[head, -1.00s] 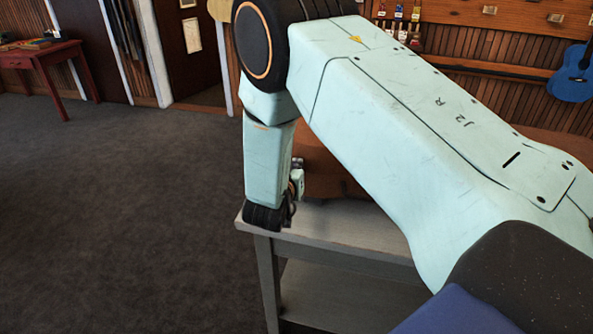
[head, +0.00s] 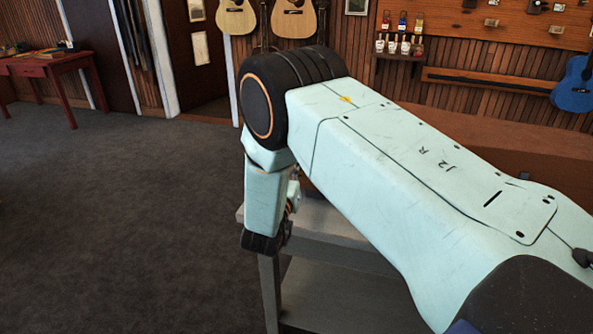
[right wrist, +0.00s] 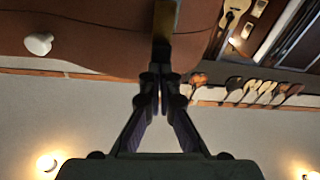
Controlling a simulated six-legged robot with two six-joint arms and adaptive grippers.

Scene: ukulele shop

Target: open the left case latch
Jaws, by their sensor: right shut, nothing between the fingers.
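A reddish-brown case (right wrist: 90,22) fills the top of the right wrist view, with a white rounded knob (right wrist: 38,43) on it. A narrow strip, yellowish above and dark below, which looks like a latch (right wrist: 165,20), runs down its edge at the middle. My right gripper (right wrist: 160,78) is shut and empty, its tips at or just below the strip's dark end. I cannot tell whether they touch. My left gripper is out of view.
A grey bench (head: 340,232) with a lower shelf stands under the arm. A red table (head: 62,66) is at the far left, with open carpet between. Guitars (head: 294,18) and a blue ukulele (head: 575,85) hang on the back wall.

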